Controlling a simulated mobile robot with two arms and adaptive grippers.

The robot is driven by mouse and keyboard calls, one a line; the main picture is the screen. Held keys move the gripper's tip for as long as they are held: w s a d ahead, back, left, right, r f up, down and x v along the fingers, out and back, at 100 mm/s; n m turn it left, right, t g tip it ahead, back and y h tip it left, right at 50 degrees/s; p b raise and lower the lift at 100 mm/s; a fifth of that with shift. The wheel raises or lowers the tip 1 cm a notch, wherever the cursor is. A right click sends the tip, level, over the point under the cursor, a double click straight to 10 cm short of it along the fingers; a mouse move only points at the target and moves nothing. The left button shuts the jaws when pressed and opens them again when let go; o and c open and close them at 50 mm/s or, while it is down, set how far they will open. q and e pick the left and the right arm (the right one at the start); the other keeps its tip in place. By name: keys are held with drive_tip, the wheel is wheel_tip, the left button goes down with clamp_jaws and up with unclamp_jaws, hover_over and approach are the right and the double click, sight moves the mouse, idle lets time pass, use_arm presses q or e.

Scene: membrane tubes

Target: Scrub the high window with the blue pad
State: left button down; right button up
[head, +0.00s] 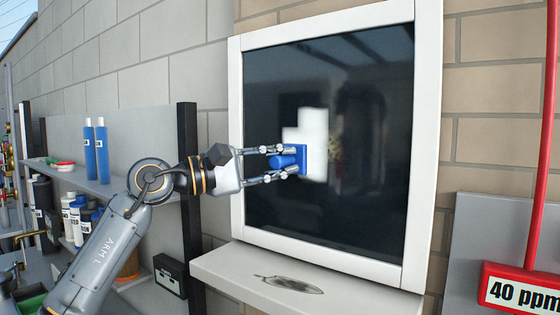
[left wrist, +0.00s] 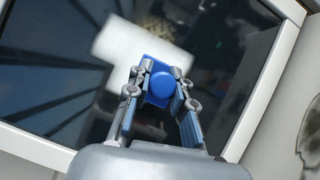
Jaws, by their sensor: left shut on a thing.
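The high window (head: 375,215) is a dark pane in a white frame on the block wall. A pale white patch (head: 314,125) shows on the glass, with brownish specks beside its right edge. My left gripper (head: 290,161) is shut on the blue pad (head: 303,160), by its round blue handle. The pad's face is at the glass, over the lower part of the pale patch; I cannot tell how firmly it touches. In the left wrist view the pad (left wrist: 158,85) sits between the two fingers, with the pale patch (left wrist: 135,48) behind it. My right gripper is not in view.
A sill (head: 320,288) with a dark oval mark juts out below the window. A red pipe (head: 543,170) and a "40 ppm" sign (head: 522,292) are right.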

use_arm(q)
drive_tip(key=shift+f+b, duration=0.45)
drive_tip(key=shift+f, duration=0.4)
wheel_tip(320, 180, down, 3)
drive_tip(key=shift+r+b, duration=0.1)
drive_tip(key=shift+b, duration=1.1)
drive_tip(key=shift+r+p, duration=1)
drive_tip(key=shift+r, duration=0.45)
drive_tip(key=shift+r, duration=0.1)
drive_tip(key=shift+r+p, duration=1)
drive_tip(key=shift+r, duration=0.35)
